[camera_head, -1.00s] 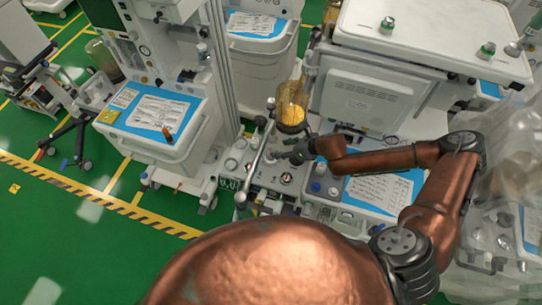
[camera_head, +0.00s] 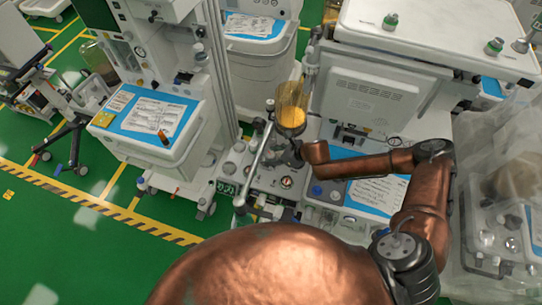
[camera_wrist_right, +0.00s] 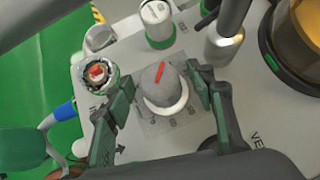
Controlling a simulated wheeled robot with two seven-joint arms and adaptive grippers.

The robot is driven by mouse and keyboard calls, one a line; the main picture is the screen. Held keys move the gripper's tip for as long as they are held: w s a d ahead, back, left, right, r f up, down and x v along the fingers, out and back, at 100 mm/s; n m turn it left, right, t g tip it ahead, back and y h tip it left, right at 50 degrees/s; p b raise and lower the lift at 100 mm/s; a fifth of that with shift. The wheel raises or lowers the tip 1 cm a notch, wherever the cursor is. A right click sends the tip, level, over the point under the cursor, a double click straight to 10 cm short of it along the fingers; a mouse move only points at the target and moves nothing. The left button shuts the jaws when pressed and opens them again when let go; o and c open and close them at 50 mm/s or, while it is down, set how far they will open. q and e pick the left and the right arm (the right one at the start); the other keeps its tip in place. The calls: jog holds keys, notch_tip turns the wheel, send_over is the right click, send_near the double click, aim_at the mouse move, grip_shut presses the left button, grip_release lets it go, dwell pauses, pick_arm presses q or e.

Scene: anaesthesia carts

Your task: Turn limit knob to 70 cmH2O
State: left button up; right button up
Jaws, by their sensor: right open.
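The limit knob (camera_wrist_right: 163,86) is a grey round knob with a red pointer mark on top and a pale ring at its base. It sits on a small marked plate whose figures are too blurred to read. My right gripper (camera_wrist_right: 160,78) is open in the right wrist view, one dark green finger on each side of the knob, with small gaps showing. In the head view my right gripper (camera_head: 286,156) is small and dark over the machine's panel, and I cannot make out the knob there. My left gripper is not in view.
A canister with yellow granules (camera_head: 291,117) stands just behind the gripper. A metal post (camera_wrist_right: 225,42) rises close to the right finger. Green floor (camera_head: 60,235) is clear at left.

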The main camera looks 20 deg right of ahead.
jog(key=shift+c, duration=0.6)
jog(key=c, duration=1)
jog(key=shift+c, duration=0.2)
jog(key=shift+s+a+r+m+t+h+p, duration=0.1)
jog(key=shift+m+t+h+p, duration=0.4)
jog(key=shift+m+p, duration=0.5)
jog(key=m+h+p, duration=0.1)
jog(key=m+p, duration=0.1)
jog(key=m+t+h+p, duration=0.1)
jog(key=m+h+p, duration=0.1)
jog(key=p, duration=0.1)
jog(key=shift+a+r+m+p, duration=0.1)
jog(key=shift+r+m+p, duration=0.05)
jog(key=shift+m+p, duration=0.2)
jog(key=shift+m+t+h+p, duration=0.3)
jog(key=shift+m+h+p, duration=1)
jog(key=shift+m, duration=0.05)
jog(key=shift+f, duration=0.2)
